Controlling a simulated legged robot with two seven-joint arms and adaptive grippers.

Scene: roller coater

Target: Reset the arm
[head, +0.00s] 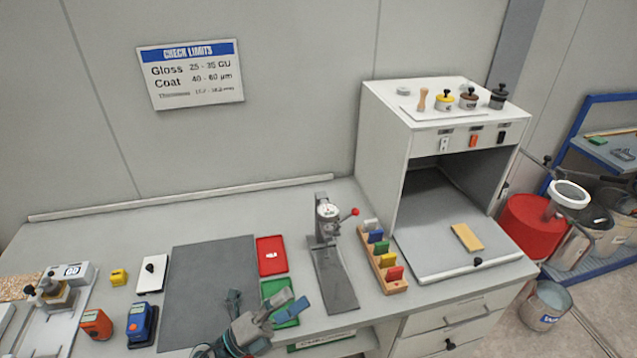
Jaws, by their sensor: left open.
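My left gripper (264,303) is at the bottom of the head view, over the front of the bench. Its two fingers are spread apart, with nothing seen between them. It covers part of the dark grey mat (208,285) and part of a green tray (278,290). My right gripper is not in view.
On the bench (180,222) a red tray (271,255), a gauge stand (331,250) and a wooden rack of coloured blocks (383,262) stand right of the mat. A blue device (141,322) and an orange one (96,322) lie left. A white open-front cabinet (385,140) stands at right.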

